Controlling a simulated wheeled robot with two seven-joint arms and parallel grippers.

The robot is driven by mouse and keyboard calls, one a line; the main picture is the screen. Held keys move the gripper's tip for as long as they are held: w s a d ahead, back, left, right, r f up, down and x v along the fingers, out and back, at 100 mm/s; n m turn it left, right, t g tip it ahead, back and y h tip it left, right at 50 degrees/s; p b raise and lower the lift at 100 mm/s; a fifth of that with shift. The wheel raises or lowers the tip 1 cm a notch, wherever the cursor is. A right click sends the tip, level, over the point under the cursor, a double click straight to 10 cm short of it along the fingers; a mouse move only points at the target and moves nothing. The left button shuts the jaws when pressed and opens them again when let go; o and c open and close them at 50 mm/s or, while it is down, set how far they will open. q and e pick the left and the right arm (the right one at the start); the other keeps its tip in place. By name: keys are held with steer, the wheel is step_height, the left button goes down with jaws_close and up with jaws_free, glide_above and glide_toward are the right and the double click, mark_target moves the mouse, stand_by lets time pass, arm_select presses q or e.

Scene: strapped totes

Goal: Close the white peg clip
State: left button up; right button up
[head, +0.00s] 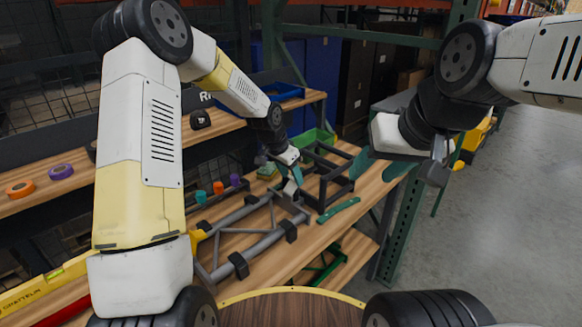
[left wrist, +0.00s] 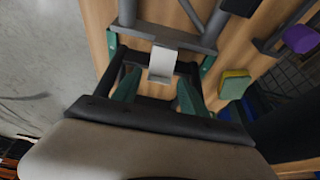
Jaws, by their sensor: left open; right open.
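The white peg clip (head: 291,188) is a small white flap on the grey tubular frame (head: 247,227), at the frame's far right end. In the left wrist view the clip (left wrist: 162,64) juts from the grey crossbar towards my gripper; its exact tilt is hard to tell. My left gripper (head: 286,172) is above the clip. Its green fingers (left wrist: 157,92) are open, spread to either side of the clip's line, with nothing between them. The peg is not clearly visible. My right gripper (head: 380,168) is open and empty, raised at the right, away from the clip.
The frame lies on a wooden bench with black blocks on its tubes. A black open rack (head: 329,178) stands just beyond. A green-handled item (head: 339,210) lies to the right. Several coloured cylinders (head: 218,187) and a yellow-green sponge (left wrist: 235,86) are near. The floor at right is clear.

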arm_select(q)
jaws_close()
steer(key=shift+d, duration=0.1)
steer(key=shift+w+d+f+g+y, duration=0.3)
steer(key=shift+w+d+g+y, duration=0.4)
steer(key=shift+g+y, duration=0.4)
steer(key=shift+w+d+f+g+y, duration=0.5)
steer(key=shift+g+y, duration=0.3)
steer(key=shift+y, duration=0.1)
steer(key=shift+w+d+f+g+y, duration=0.15)
steer(key=shift+f+g+y, duration=0.15)
steer(key=shift+g+y, duration=0.25)
steer(key=shift+w+d+f+g+y, duration=0.15)
steer(key=shift+f+g+y, duration=0.15)
steer(key=shift+g+y, duration=0.2)
jaws_free()
